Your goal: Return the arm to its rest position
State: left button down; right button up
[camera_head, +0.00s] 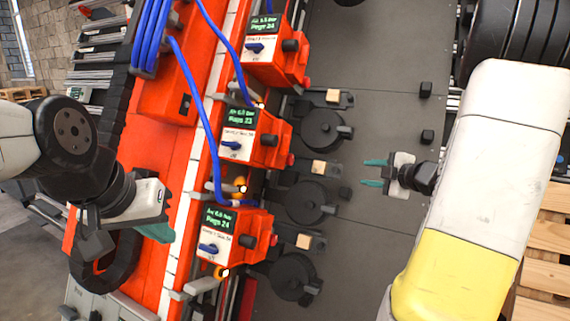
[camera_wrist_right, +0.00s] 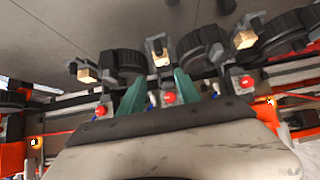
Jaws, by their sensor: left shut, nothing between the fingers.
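My left gripper (camera_head: 157,232) is at the left in the head view, over the red housing. Its teal fingers are together with nothing visible between them. My right gripper (camera_head: 373,173) is over the grey panel, right of the black round clamp units. Its two teal fingers are apart and point left, with nothing between them. In the right wrist view its fingers (camera_wrist_right: 158,92) also stand apart and empty, in front of a row of clamp units. My right arm's white and yellow link covers much of the right side.
Several red control boxes (camera_head: 262,142) with green displays and blue cables run down the middle. Black round units (camera_head: 322,130) with wooden blocks (camera_head: 319,168) stand beside them. Wooden pallets (camera_head: 545,245) are at the right. The grey panel (camera_head: 385,50) has open room.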

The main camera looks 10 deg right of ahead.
jog(key=s+a+r+m+g+h, duration=0.1)
jog(key=s+a+r+m+h, duration=0.25)
jog(key=r+m+h, duration=0.4)
jog(key=s+a+f+m+g+y, duration=0.2)
jog(key=s+a+m+g, duration=0.1)
jog(key=s+a, duration=0.5)
jog(key=s+a+f+m+g+y, duration=0.2)
jog(key=s+a+m, duration=0.4)
jog(key=s+a, duration=0.3)
jog(key=s+g+y, duration=0.1)
jog(key=s, duration=0.3)
jog(key=shift+s+g, duration=0.3)
jog(key=shift+s, duration=0.1)
jog(key=shift+y, duration=0.25)
